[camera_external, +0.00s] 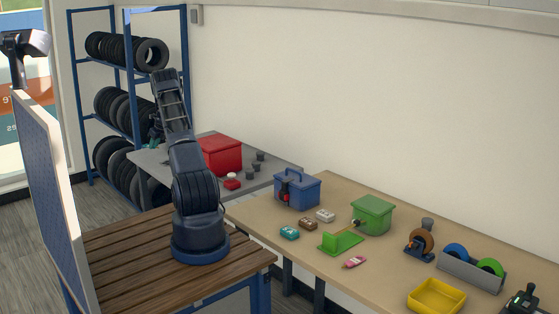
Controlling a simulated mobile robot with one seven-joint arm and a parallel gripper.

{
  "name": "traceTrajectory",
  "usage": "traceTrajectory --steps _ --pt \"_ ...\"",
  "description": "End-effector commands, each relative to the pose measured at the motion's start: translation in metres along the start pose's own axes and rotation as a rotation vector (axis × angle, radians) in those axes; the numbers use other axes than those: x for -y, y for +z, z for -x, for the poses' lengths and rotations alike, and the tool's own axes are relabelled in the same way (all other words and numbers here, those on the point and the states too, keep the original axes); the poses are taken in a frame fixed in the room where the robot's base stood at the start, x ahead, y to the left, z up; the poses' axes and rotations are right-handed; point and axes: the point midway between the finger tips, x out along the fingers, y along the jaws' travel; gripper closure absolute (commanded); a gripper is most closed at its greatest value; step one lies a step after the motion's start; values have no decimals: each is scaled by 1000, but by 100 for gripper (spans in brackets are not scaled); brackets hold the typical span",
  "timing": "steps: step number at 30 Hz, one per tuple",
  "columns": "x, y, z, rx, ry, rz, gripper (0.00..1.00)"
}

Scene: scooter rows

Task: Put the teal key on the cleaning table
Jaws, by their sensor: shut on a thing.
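My gripper (152,142) is small and partly hidden behind my arm, low at the left end of the grey table (283,167). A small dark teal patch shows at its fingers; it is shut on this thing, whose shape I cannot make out. I cannot tell whether the held thing touches the grey tabletop. No sign marks which table is the cleaning table. A teal block with a pale marking (289,232) lies on the tan table (375,285), well away from my gripper.
The grey table carries a red box (221,155), a small red item (232,184) and dark cups (254,167). A blue toolbox (297,189), green box (372,214) and yellow tray (437,296) stand on the tan table. A tire rack (128,85) stands behind my gripper.

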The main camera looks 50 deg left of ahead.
Motion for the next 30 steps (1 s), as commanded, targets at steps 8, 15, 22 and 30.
traceTrajectory --steps 8,15,22,30 --pt "0 -8 -15 0 -1 1 90" --pt "0 -22 -42 0 0 0 90" --pt "0 -24 -46 1 -1 1 90" --pt "0 -25 -48 1 0 1 57"
